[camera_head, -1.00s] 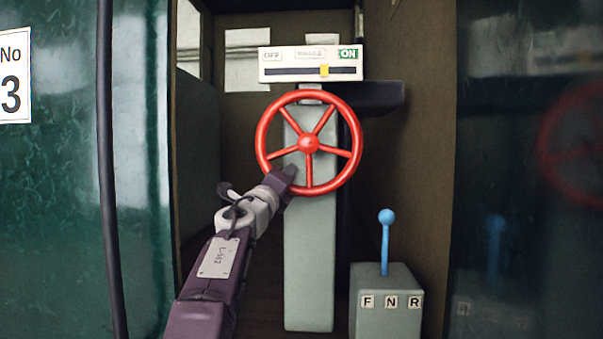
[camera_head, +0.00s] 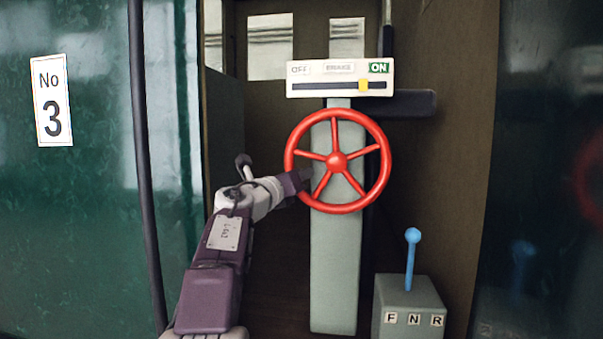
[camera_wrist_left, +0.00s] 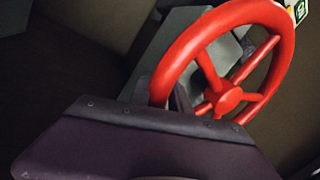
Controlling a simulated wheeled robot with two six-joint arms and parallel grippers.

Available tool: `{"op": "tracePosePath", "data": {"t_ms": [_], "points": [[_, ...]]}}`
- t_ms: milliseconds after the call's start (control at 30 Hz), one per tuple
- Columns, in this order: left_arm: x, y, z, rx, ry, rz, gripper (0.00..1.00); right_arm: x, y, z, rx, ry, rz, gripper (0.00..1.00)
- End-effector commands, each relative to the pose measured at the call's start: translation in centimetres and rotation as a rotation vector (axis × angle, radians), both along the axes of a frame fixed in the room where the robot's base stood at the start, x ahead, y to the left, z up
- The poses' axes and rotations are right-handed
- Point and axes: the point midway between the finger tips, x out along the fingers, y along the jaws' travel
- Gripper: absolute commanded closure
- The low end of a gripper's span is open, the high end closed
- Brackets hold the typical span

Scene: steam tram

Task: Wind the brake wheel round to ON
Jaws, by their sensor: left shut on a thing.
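The red five-spoked brake wheel (camera_head: 337,160) stands upright on a grey-green column (camera_head: 335,270). Above it a white indicator board (camera_head: 340,77) reads OFF at left, BRAKE in the middle and ON in green at right. Its yellow marker (camera_head: 364,85) sits in the slot right of the middle, just left of below the ON label. My left gripper (camera_head: 302,180) is shut on the wheel's rim at the lower left. In the left wrist view the red wheel (camera_wrist_left: 229,98) fills the right half, and the gripper body hides the gripped part of the rim. My right gripper is not in view.
A grey box (camera_head: 408,305) marked F, N, R with a blue-knobbed lever (camera_head: 412,255) stands at the lower right. A dark bracket (camera_head: 410,103) juts right behind the column. A dark vertical pole (camera_head: 146,180) and green panels with a No 3 plate (camera_head: 51,101) are at left.

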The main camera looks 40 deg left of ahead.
Motion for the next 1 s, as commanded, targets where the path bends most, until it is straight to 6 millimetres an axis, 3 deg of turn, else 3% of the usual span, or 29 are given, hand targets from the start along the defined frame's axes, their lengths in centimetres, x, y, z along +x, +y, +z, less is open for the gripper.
{"op": "tracePosePath", "data": {"t_ms": [433,467,533,867,1000], "points": [[0.0,0.1,-0.1,0.011,0.007,0.000,1.00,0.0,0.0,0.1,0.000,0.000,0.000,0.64],[0.0,0.1,-0.1,0.011,0.007,0.000,0.75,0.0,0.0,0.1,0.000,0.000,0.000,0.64],[0.0,0.1,-0.1,0.010,0.007,0.000,0.56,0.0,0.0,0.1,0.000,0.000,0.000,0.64],[-0.3,0.0,-0.1,0.010,0.004,0.001,0.56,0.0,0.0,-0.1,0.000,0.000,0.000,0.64],[-2.6,-0.2,-0.7,0.009,0.003,0.004,0.56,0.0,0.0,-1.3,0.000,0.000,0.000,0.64]]}}
